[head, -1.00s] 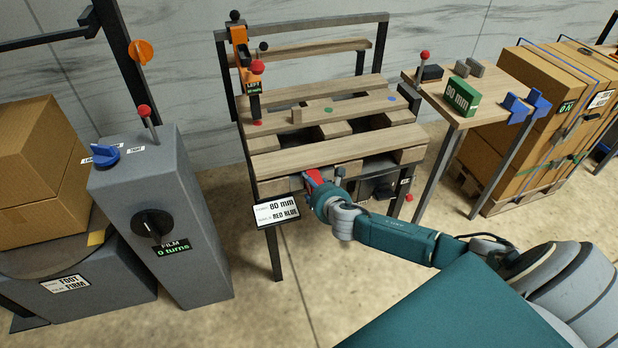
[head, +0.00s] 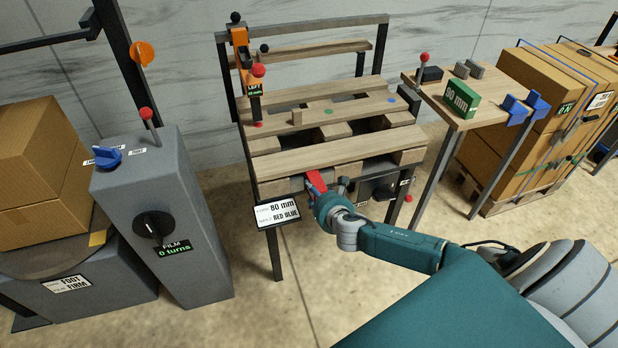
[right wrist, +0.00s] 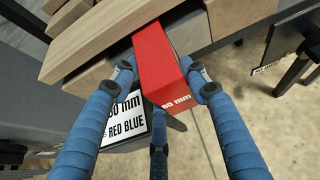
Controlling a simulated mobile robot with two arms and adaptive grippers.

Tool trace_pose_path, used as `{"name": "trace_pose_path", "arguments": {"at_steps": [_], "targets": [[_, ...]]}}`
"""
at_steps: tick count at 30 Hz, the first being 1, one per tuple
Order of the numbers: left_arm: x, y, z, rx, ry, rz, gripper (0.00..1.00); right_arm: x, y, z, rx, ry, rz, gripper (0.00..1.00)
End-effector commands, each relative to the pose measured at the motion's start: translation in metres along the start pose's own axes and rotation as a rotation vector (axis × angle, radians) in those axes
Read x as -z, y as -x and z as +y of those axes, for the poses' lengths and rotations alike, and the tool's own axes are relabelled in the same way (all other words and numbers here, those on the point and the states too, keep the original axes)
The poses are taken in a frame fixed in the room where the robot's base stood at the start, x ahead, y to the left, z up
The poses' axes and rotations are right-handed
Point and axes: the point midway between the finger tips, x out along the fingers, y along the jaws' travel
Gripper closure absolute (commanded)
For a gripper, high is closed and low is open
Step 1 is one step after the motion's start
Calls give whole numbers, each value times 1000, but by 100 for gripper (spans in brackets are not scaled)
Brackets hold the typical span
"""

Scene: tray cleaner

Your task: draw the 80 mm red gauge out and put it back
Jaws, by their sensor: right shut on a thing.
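The 80 mm red gauge (right wrist: 165,65) is a red block marked "80 mm" in the right wrist view. Its far end lies in the gap under the pallet's front board, and its near end sticks out. My right gripper (right wrist: 163,80) is shut on the gauge's near end, with blue fingers on both sides. In the head view the gauge (head: 315,181) shows red at the pallet's (head: 340,143) front edge, and my right gripper (head: 326,197) partly covers it. My left gripper is not in view.
A card (head: 277,212) reading "80 mm" and "RED BLUE" stands just left of my right gripper. A green 90 mm block (head: 461,98) sits on the side table at right. A grey film post (head: 160,220) stands at left. The floor in front is clear.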

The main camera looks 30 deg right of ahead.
Motion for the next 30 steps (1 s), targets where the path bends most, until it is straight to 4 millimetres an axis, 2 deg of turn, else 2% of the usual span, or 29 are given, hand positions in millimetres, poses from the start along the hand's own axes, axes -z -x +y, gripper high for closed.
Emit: {"name": "trace_pose_path", "arguments": {"at_steps": [1, 30], "targets": [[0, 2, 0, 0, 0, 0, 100, 4, 2, -12, 26, 1, 7, 86], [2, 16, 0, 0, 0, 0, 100, 24, 36, -11, 25, -2, 10, 86]]}}
